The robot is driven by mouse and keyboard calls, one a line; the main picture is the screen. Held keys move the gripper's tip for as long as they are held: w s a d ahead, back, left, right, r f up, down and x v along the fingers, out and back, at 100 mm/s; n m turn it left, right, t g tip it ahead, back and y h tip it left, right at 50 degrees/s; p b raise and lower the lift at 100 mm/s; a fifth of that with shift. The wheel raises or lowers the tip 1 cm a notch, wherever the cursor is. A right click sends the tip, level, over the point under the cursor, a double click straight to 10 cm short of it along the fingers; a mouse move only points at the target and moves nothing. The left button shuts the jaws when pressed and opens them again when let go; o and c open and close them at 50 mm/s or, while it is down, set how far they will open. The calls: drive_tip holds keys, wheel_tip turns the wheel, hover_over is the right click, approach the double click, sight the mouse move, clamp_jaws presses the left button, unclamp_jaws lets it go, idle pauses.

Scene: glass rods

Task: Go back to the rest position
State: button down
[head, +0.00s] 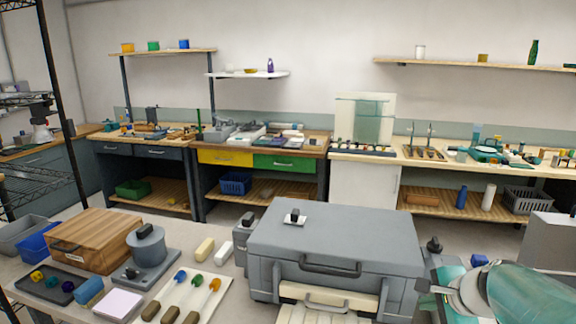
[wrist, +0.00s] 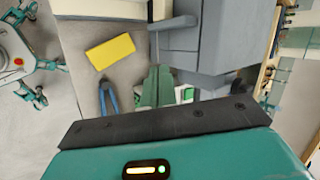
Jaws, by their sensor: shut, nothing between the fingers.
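My gripper (head: 424,287) is at the lower right of the head view, at the end of my teal and grey arm, by the right side of a large grey case. It is small there and partly blends with the things behind it. In the wrist view, its two green fingers (wrist: 158,70) lie side by side beyond a dark bar. They are shut with nothing held between them.
The grey case (head: 335,236) stands on the near table, with a wooden box (head: 95,240) and a white tray of colour-tipped tools (head: 205,302) to its left. The wrist view shows a yellow block (wrist: 110,51) and a blue two-pronged thing (wrist: 108,99).

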drive_tip(key=s+a+r+n+g+h, duration=0.1)
drive_tip(key=s+a+r+n+g, duration=0.1)
drive_tip(key=s+a+n, duration=1.2)
drive_tip(key=shift+s+a+r+n, duration=0.25)
drive_tip(key=shift+a+n, duration=0.3)
drive_tip(key=shift+n, duration=1.35)
